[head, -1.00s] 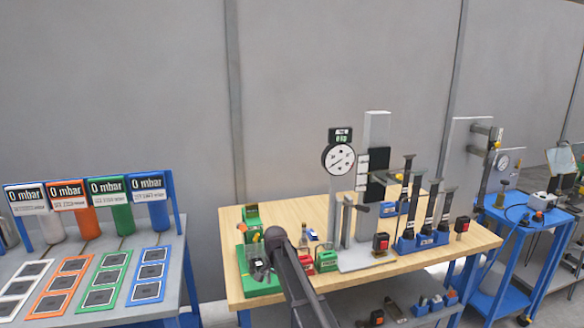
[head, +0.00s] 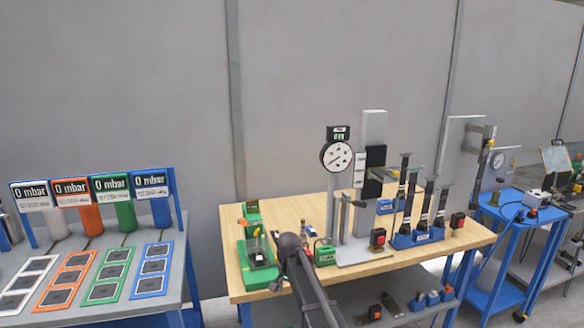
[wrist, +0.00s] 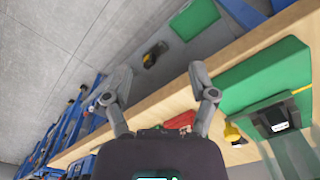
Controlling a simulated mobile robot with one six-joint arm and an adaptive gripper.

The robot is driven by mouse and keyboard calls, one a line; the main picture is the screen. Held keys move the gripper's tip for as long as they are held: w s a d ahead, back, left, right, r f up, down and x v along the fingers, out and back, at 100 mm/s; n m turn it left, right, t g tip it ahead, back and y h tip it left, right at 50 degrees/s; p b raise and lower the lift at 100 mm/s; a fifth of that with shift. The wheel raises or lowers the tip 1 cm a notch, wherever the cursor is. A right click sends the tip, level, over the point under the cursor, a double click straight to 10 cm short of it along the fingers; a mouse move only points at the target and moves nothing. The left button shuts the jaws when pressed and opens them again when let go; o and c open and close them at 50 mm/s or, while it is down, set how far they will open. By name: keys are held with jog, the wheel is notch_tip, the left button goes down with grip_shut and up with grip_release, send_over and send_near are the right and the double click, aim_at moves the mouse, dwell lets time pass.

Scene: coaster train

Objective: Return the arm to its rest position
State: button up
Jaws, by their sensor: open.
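My arm (head: 309,285) rises from the bottom of the head view, over the front edge of the wooden workbench (head: 285,215). My gripper shows in the wrist view (wrist: 160,85), with its two fingers spread wide and nothing between them. In the head view the gripper is small and mostly hidden beside the arm, near the bench's front edge. A green fixture (head: 258,268) with a dark block stands on the bench just left of the arm. A green plate also shows close to the right finger in the wrist view (wrist: 265,75).
A dial gauge stand (head: 336,157) and a blue holder with upright black tools (head: 418,238) stand right of the arm. A grey table with coloured frames (head: 108,274) is at left. A blue cart (head: 505,240) is at right. Bare bench top lies behind the arm.

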jog(key=s+d+n, duration=0.2)
jog(key=s+d, duration=0.7)
jog(key=s, duration=0.2)
jog(key=s+d+n, duration=0.3)
jog(key=s+d, duration=0.6)
jog(key=s, duration=0.3)
jog(key=shift+s+d, duration=0.15)
jog(key=shift+s, duration=0.05)
jog(key=shift+c, duration=1.2)
